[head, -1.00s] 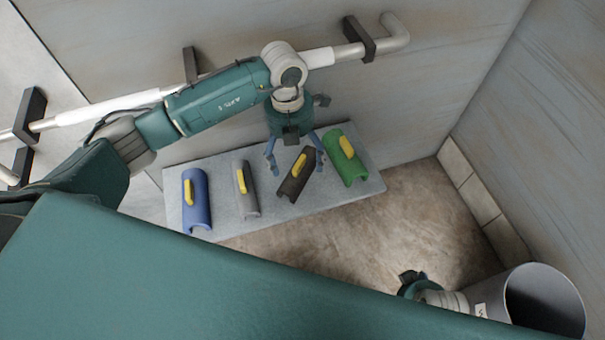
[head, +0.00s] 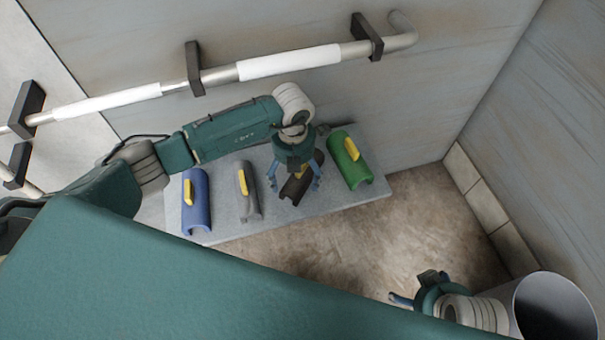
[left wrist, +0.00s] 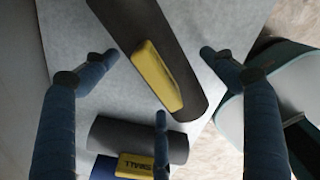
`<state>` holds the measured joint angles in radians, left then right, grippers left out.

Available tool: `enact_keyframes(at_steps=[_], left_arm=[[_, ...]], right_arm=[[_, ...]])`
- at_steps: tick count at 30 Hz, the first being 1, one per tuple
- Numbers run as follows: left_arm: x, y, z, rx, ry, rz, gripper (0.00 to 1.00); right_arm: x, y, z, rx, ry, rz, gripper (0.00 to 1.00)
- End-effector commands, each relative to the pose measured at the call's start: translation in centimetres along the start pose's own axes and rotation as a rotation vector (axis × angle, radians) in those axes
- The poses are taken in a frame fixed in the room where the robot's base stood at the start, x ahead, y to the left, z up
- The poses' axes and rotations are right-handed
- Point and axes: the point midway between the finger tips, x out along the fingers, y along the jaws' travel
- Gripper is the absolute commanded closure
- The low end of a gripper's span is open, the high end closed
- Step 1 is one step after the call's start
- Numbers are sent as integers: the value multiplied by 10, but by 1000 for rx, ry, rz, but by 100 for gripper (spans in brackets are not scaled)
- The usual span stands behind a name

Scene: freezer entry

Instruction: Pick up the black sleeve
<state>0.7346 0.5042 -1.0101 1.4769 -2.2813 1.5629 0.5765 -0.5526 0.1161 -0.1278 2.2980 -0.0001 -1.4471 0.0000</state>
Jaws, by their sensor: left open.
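The black sleeve (head: 291,197) is a dark half-pipe with a yellow handle, lying on the grey slab between the grey and green sleeves. My left gripper (head: 294,182) is open right above it and hides part of it in the head view. In the left wrist view the black sleeve (left wrist: 186,62) runs diagonally between the spread blue fingers of the left gripper (left wrist: 160,58), its yellow handle (left wrist: 157,75) near the middle. The fingers look apart from it. My right gripper (head: 416,290) is at the lower right, away from the sleeves, its fingers partly hidden.
The slab (head: 225,227) also bears a blue sleeve (head: 194,212), a grey sleeve (head: 250,203) and a green sleeve (head: 352,172), all with yellow handles. A wall rail (head: 215,76) with white grips runs behind. The brown floor (head: 400,225) right of the slab is clear.

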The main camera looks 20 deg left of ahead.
Motion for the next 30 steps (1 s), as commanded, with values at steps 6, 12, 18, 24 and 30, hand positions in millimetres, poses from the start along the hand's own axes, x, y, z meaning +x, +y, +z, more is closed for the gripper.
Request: enact_keyframes(at_steps=[6, 12, 18, 24, 30], left_arm=[[0, 0, 0, 1, -1, 0, 16], [0, 0, 0, 1, 0, -1, 55], [0, 0, 0, 1, 0, -1, 68], [0, 0, 0, 1, 0, -1, 69], [-9, -3, -2, 3, -1, -1, 69]], right_arm=[[-1, 0, 0, 0, -1, 0, 20], [0, 0, 0, 0, -1, 1, 20], [0, 0, 0, 0, -1, 1, 20], [0, 0, 0, 1, -1, 1, 20], [6, 0, -1, -1, 2, -1, 20]])
